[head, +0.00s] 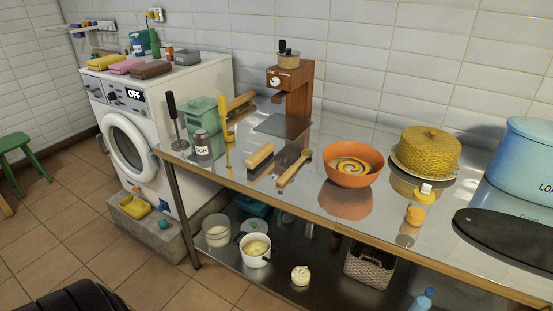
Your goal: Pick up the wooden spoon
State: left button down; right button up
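The wooden spoon (291,172) lies on the shiny steel table (240,181), near its front edge. Its rounded end points to the back right and its handle points to the front left. It lies between a wooden brush (260,157) on its left and an orange bowl (353,178) on its right, apart from both. Nothing covers it. Neither of my grippers shows in the head view.
A coffee grinder (293,93) stands behind the spoon. Left of the brush are a jar (202,145), a green canister (203,115) and a yellow upright tool (226,135). A lower shelf holds several items.

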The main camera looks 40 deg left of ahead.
aim_at(306, 153)
jog(key=u, duration=1.05)
